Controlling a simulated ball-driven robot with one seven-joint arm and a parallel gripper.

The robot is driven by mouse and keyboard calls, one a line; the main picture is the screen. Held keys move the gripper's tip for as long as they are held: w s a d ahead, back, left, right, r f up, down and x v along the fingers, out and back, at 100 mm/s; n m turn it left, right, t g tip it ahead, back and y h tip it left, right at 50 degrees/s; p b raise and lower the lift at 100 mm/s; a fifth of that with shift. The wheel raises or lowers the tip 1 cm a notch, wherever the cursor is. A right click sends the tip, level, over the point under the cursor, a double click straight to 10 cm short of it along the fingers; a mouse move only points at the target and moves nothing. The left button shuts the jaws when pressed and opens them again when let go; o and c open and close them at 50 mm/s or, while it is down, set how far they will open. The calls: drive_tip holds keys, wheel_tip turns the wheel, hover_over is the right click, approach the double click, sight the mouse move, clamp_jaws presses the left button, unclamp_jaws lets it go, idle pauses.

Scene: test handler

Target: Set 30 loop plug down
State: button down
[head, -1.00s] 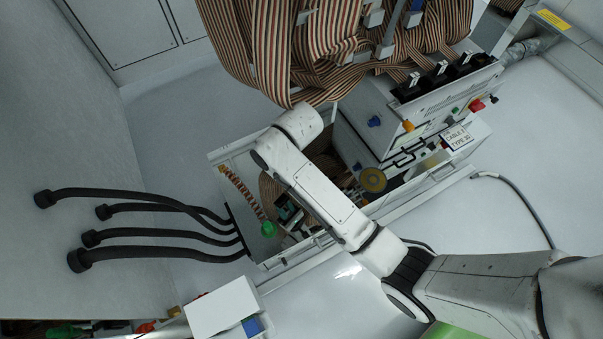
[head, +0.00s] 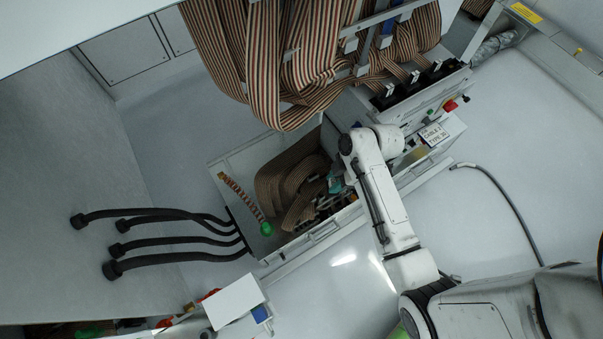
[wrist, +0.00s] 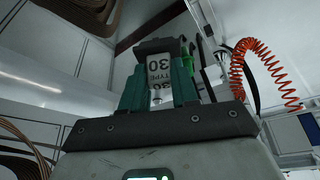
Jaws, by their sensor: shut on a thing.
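My gripper (wrist: 159,90) is shut on the 30 loop plug (wrist: 160,66), seen in the wrist view. The plug has a black top and a pale label reading "30" and "TYPE", between two green fingers. In the head view my gripper (head: 337,184) shows only in part beside my white arm, over the right part of the open tray (head: 238,158). My arm hides most of it, and I cannot make out the plug there. Whether the plug touches anything below is hidden.
Striped ribbon cable (head: 275,185) lies coiled in the tray, with more hanging above (head: 270,60). A red-and-white coil (head: 238,195) with a green end lies at the tray's left. Black hoses (head: 165,215) run off left. A "CABLE 2" label (head: 434,135) is at right.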

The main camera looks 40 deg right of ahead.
drive_tip(key=shift+s+d+r, duration=0.1)
drive_tip(key=shift+s+d, duration=0.05)
drive_tip(key=shift+s, duration=0.25)
drive_tip(key=shift+w+d+f+n, duration=0.1)
drive_tip(key=shift+f+n, duration=0.1)
drive_tip(key=shift+n, duration=0.1)
drive_tip(key=w+d+f+b, duration=0.1)
drive_tip(key=w+f+b, duration=0.1)
drive_tip(key=w+f, duration=0.1)
drive_tip(key=w+d+f+b, duration=0.1)
drive_tip(key=w+f+b, duration=0.2)
drive_tip(key=w, duration=0.2)
drive_tip(key=w+d+f+b, duration=0.1)
drive_tip(key=w+f+b, duration=0.1)
drive_tip(key=w+f, duration=0.1)
drive_tip(key=shift+w+d+f+b, duration=0.1)
drive_tip(key=shift+w+d+b, duration=0.1)
drive_tip(key=shift+w, duration=0.25)
drive_tip(key=shift+w+d+f+b, duration=0.1)
drive_tip(key=shift+w+b, duration=0.1)
drive_tip(key=shift+w, duration=0.2)
wheel_tip(320, 180, down, 3)
drive_tip(key=shift+w+f+b, duration=0.1)
drive_tip(key=shift+f+b, duration=0.1)
drive_tip(key=shift+b, duration=0.65)
drive_tip(key=shift+r, duration=0.1)
drive_tip(key=c, duration=0.8)
unclamp_jaws()
drive_tip(key=shift+c, duration=0.2)
